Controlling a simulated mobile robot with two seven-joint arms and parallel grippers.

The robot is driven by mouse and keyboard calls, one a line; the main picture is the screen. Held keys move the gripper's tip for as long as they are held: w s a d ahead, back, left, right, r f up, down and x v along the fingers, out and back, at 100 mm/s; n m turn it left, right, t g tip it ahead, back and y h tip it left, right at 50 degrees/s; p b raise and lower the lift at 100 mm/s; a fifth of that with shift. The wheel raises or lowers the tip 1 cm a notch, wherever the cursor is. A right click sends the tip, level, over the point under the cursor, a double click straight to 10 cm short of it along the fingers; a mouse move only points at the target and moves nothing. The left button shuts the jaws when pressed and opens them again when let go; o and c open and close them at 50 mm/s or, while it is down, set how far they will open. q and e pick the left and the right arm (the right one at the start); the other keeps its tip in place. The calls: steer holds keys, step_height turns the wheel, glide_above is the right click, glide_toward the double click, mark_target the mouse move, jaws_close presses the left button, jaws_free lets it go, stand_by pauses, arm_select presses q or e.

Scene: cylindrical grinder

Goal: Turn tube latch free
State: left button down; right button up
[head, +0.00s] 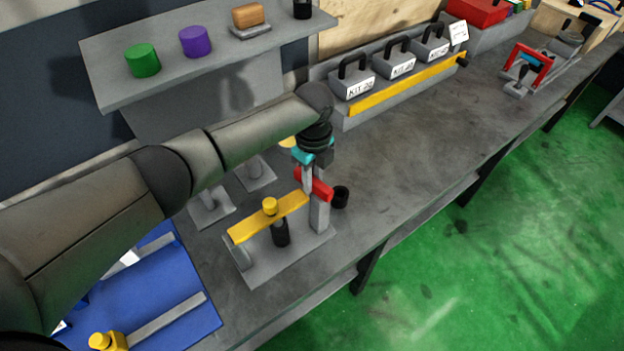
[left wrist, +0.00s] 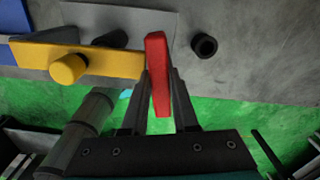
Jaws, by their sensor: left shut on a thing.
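The tube fixture has a grey base plate (head: 300,250) on the bench. A yellow bar (head: 247,225) with a round yellow knob (head: 270,205) lies across above a black tube (head: 281,235). At the bar's right end stands a grey post (head: 320,215) with a red latch lever (head: 322,188). My left gripper (head: 309,180) points down from above with its fingers on the red lever. In the left wrist view the red lever (left wrist: 157,75) is between the two fingers of my left gripper (left wrist: 160,80), and the yellow bar (left wrist: 110,62) is to its left. My right gripper is not in view.
A black cylinder (head: 341,197) is close to the right of the post. Grey stands (head: 212,207) are behind the fixture, and a blue mat (head: 190,290) is at left. A rack of kit weights (head: 400,95) stands behind. The bench (head: 430,140) is clear at right.

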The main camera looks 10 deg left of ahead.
mark_target(314, 179)
arm_select(q)
steer(key=shift+w+d+m, duration=0.1)
steer(key=shift+m, duration=0.5)
steer(key=c, duration=0.7)
jaws_free()
steer(key=shift+r, duration=0.1)
step_height(314, 179, up, 15)
steer(key=shift+r, duration=0.1)
stand_by(0.4)
